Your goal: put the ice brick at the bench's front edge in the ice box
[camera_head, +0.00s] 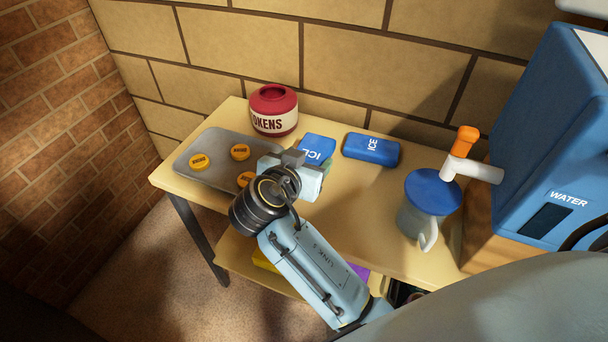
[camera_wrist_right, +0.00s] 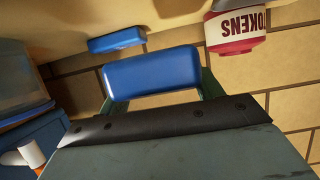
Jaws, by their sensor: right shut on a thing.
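My right gripper (camera_head: 299,162) is over the middle of the bench (camera_head: 345,205), shut on a blue ice brick (camera_head: 317,147). In the right wrist view that brick (camera_wrist_right: 152,73) sits between the two fingers. Part of it is hidden by the gripper in the head view. I cannot tell whether it is clear of the bench top. A second blue ice brick (camera_head: 371,150) lies to its right near the wall; it also shows beyond the held one in the right wrist view (camera_wrist_right: 117,40). I see no ice box. My left gripper is not in view.
A grey tray (camera_head: 203,170) with yellow tokens is at the left. A red and white tokens jar (camera_head: 273,111) stands behind. A blue-topped jug (camera_head: 432,192) stands under the orange-handled tap of a blue water dispenser (camera_head: 545,150) at right. Bench space between brick and jug is clear.

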